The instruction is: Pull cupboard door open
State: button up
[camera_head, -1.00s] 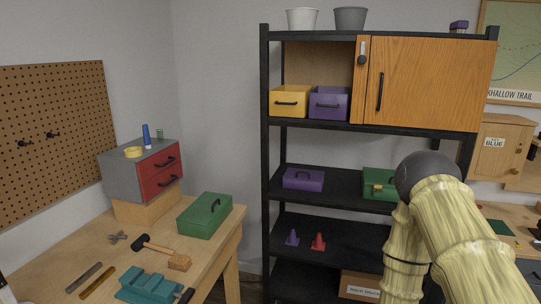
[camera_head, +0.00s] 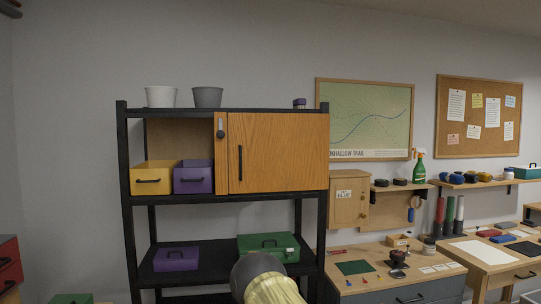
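A wooden cupboard door (camera_head: 280,153) closes the upper right part of the black shelf rack. It looks shut, flush with the front. Its vertical black handle (camera_head: 240,163) is near the door's left edge. A narrow wooden strip with a dark round knob or latch (camera_head: 221,134) stands just left of the door. A smaller wooden wall cupboard (camera_head: 348,201), labelled with "BLUE", hangs right of the rack and also looks shut. Part of my arm (camera_head: 268,285) shows at the bottom centre, below and in front of the rack. My gripper is not in view.
The black rack (camera_head: 124,200) holds yellow (camera_head: 153,179) and purple (camera_head: 193,179) bins left of the door. A green toolbox (camera_head: 268,246) and purple box (camera_head: 176,259) sit lower. Workbenches with tools stand at right, a spray bottle (camera_head: 418,168) above.

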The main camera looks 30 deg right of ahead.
aim_at(268, 152)
jog(key=u, duration=1.05)
jog(key=i, duration=1.05)
jog(key=z, duration=1.65)
